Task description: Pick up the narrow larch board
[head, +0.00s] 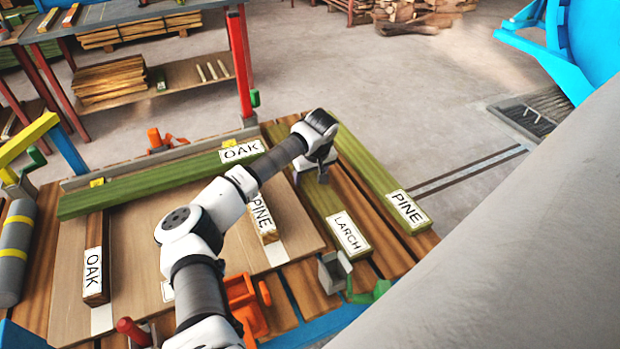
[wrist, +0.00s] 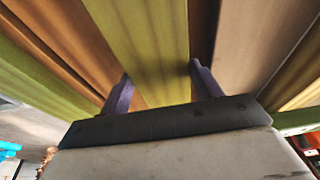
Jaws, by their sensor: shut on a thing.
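The larch board (head: 323,204) is a green board with a white LARCH label at its near end, in the right half of the worktable in the head view. My gripper (head: 316,174) is over its far part, pointing down. In the wrist view, the purple fingers of my gripper (wrist: 160,88) stand on either side of the green larch board (wrist: 145,45), shut on it across its width. The arm hides part of the board in the head view. I cannot tell whether it is clear of the table.
A green PINE board (head: 373,178) lies to the right. A long green OAK board (head: 140,190) crosses the back. A brown PINE board (head: 266,226) and a brown OAK board (head: 96,252) lie to the left. Orange and grey clamps (head: 246,303) line the front. Open floor lies beyond.

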